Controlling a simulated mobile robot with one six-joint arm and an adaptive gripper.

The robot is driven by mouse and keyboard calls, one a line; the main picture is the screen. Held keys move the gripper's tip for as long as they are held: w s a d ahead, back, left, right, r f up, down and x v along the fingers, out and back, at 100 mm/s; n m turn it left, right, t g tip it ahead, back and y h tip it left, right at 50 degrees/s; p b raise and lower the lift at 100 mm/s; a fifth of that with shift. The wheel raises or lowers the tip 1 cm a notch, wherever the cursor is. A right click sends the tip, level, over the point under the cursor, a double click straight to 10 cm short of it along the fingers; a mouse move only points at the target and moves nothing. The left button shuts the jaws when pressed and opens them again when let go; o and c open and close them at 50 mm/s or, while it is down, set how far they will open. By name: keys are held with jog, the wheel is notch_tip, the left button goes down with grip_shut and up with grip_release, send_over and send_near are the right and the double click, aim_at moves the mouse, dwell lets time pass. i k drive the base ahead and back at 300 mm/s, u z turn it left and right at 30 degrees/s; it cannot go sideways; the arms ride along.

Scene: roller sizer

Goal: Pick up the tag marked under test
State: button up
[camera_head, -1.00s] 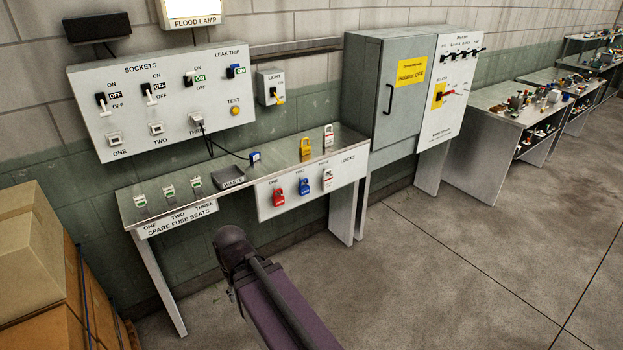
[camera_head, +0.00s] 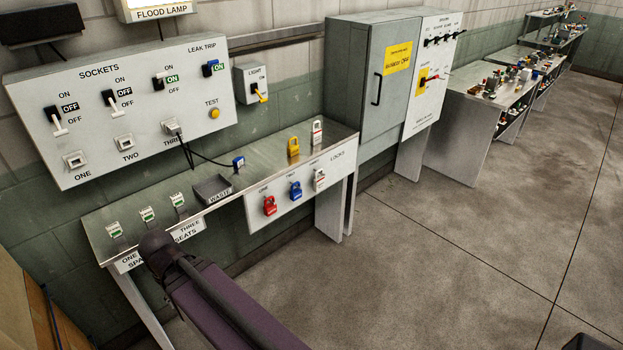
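I cannot read the words "under test" on anything here. Two small white pieces with red marks could be tags or padlocks: one white piece (camera_head: 317,132) stands at the back of the bench beside a yellow padlock (camera_head: 293,147), and the other white piece (camera_head: 319,180) hangs on the locks board (camera_head: 340,168). A red padlock (camera_head: 269,206) and a blue padlock (camera_head: 295,190) hang to its left. My purple arm link reaches in from the bottom, in front of the bench's left part. My gripper's fingers do not show.
The metal bench (camera_head: 240,187) carries a waste tray (camera_head: 213,190), a small blue plug-like piece (camera_head: 238,164) and fuse seats. The sockets panel (camera_head: 140,150) hangs above. A grey cabinet (camera_head: 360,95) stands to the right. Boxes are at lower left.

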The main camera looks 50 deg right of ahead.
aim_at(318, 181)
jog(key=z, duration=0.2)
jog(key=i, duration=0.7)
jog(key=z, duration=0.95)
jog(key=i, duration=0.6)
jog(key=z, duration=0.3)
